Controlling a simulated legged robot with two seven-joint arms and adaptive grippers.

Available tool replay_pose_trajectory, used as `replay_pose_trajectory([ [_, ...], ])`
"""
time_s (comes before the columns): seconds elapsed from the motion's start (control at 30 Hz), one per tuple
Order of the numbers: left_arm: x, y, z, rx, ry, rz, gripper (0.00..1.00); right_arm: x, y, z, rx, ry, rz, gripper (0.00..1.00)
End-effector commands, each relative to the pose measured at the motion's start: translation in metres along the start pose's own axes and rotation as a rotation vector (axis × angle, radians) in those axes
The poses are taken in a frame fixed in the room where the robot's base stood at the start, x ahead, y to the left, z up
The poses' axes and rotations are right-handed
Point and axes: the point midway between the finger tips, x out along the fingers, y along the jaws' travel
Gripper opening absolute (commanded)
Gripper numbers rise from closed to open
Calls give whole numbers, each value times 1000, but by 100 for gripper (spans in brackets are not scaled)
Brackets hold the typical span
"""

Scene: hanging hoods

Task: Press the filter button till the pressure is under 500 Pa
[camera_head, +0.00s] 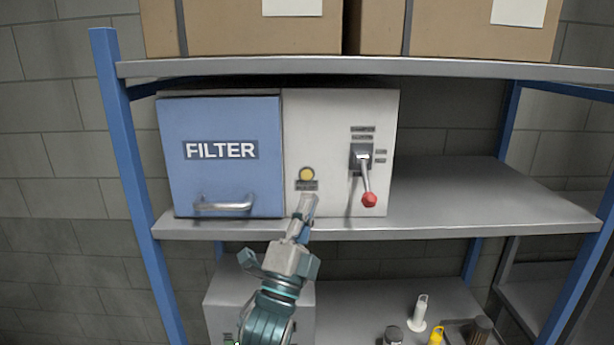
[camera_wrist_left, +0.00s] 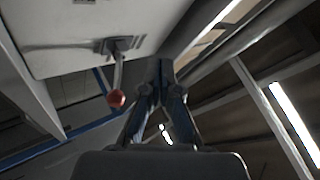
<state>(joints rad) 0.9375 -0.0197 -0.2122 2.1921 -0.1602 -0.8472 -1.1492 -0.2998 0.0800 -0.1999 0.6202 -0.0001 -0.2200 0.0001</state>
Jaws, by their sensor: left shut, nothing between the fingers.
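The filter unit stands on the middle shelf, with a blue door (camera_head: 222,170) marked FILTER and a grey-white panel (camera_head: 335,115) to its right. A round yellow button (camera_head: 306,173) is on the panel's lower left, with a small dark label just below it. The fingers also show closed in the left wrist view (camera_wrist_left: 166,72). No pressure reading is legible. My right gripper is out of view.
A lever with a red knob (camera_head: 369,199) sticks out right of the button; the knob also shows in the left wrist view (camera_wrist_left: 116,98). Cardboard boxes (camera_head: 260,28) sit on the upper shelf. The middle shelf (camera_head: 470,195) is clear on the right. Small bottles stand below.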

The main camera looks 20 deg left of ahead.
Motion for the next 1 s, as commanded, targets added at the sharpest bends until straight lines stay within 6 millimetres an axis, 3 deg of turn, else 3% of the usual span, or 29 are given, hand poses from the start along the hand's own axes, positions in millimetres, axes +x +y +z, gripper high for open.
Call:
replay_pose_trajectory([
  [0.37, 3, 3, 2, 0, -1, 2, 0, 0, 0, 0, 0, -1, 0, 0],
  [1.0, 56, 40, 41, 0, -1, 2, 0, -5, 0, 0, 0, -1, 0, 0],
])
